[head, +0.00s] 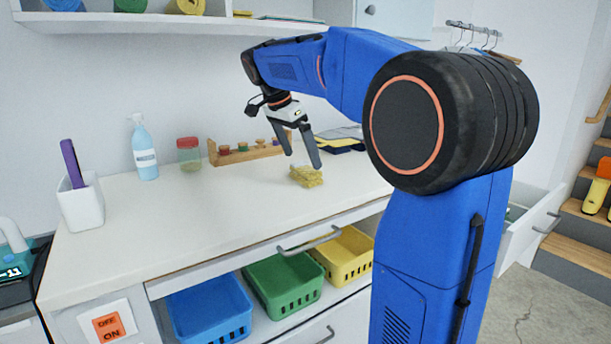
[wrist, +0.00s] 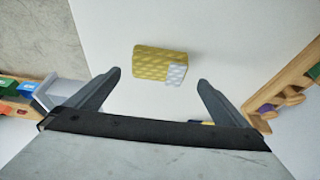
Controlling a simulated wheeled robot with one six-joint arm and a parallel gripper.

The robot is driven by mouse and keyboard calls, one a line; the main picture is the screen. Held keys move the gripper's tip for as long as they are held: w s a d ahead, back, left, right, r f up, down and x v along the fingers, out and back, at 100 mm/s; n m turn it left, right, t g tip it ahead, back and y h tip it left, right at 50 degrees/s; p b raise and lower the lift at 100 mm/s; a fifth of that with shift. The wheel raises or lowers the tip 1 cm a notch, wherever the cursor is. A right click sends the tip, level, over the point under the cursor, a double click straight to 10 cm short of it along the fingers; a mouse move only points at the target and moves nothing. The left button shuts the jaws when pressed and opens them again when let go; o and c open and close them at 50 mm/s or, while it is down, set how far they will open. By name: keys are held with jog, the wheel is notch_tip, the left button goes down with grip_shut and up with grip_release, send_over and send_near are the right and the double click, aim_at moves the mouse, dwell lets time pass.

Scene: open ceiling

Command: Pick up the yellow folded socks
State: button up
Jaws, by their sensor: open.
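The yellow folded socks (head: 306,176) lie on the white countertop (head: 200,215), below my gripper (head: 303,149) in the head view. In the wrist view the socks (wrist: 158,64) show a knitted yellow surface with a pale white-grey patch at one end. They lie beyond the fingertips, roughly centred between them. My gripper (wrist: 157,78) is open, with its fingers apart and nothing between them. It hangs above the counter, apart from the socks.
A wooden rack with small coloured pieces (head: 248,153) stands behind the socks. A red-lidded jar (head: 189,154), a spray bottle (head: 144,150) and a white cup (head: 82,204) stand further left. The counter left of the socks is clear. An upper shelf (head: 170,24) hangs above.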

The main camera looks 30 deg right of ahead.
aim_at(305, 167)
jog(key=shift+x, duration=2.8)
jog(key=shift+s+a, duration=0.1)
jog(key=shift+s, duration=0.05)
jog(key=shift+c, duration=0.3)
jog(key=c, duration=1)
